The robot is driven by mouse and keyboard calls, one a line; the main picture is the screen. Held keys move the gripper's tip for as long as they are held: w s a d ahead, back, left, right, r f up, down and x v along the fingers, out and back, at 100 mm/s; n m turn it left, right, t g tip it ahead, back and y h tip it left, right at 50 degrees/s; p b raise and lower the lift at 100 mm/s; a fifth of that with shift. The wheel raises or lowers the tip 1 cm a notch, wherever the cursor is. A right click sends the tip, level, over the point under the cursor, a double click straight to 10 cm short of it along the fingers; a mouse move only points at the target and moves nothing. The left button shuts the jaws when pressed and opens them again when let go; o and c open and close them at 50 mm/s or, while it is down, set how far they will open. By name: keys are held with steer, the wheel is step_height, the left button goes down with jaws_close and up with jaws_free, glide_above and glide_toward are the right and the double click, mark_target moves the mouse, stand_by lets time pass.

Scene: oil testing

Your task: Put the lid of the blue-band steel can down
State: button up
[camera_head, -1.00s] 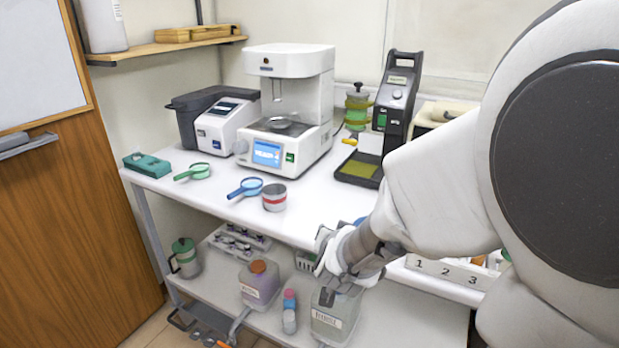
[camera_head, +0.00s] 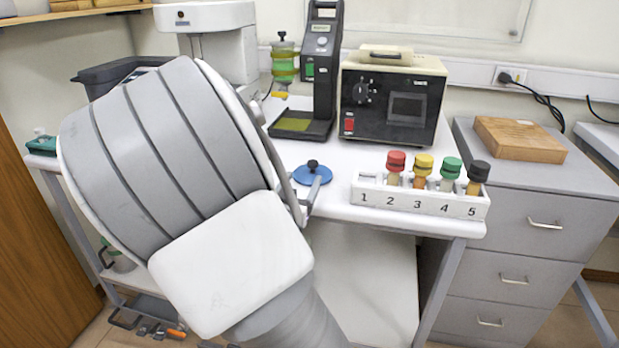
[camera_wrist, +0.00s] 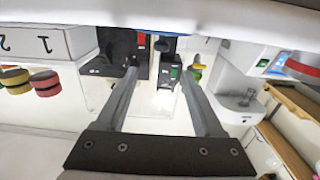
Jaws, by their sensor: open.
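The blue lid (camera_head: 316,177) with a black knob lies flat, knob up, on the white table, left of the numbered rack. My gripper (camera_head: 302,200) is mostly hidden behind my arm; its grey fingers show just in front of the lid. In the wrist view, which is upside down, my gripper (camera_wrist: 160,72) is open, with nothing held between its fingers. A blue edge beyond the fingertips there may be the lid. I cannot make out the blue-band can's body in the current views.
The rack (camera_head: 420,199) holds several capped vials at the table's front right. A black tester stand (camera_head: 318,75) and a beige-black instrument (camera_head: 392,100) stand behind. A red-band can (camera_wrist: 303,69) shows in the wrist view. Drawers with a wooden block (camera_head: 520,138) are at right.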

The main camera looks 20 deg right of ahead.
mark_target(312, 165)
steer(key=b+x, duration=0.1)
steer(key=x, duration=0.5)
steer(key=w+d+b, duration=0.1)
steer(key=w+d+f+b, duration=0.1)
steer(key=w, duration=0.1)
steer(key=shift+w+d, duration=0.25)
steer(key=shift+w, duration=0.05)
steer(key=shift+w+d, duration=0.2)
steer(key=shift+w, duration=0.15)
jaws_close()
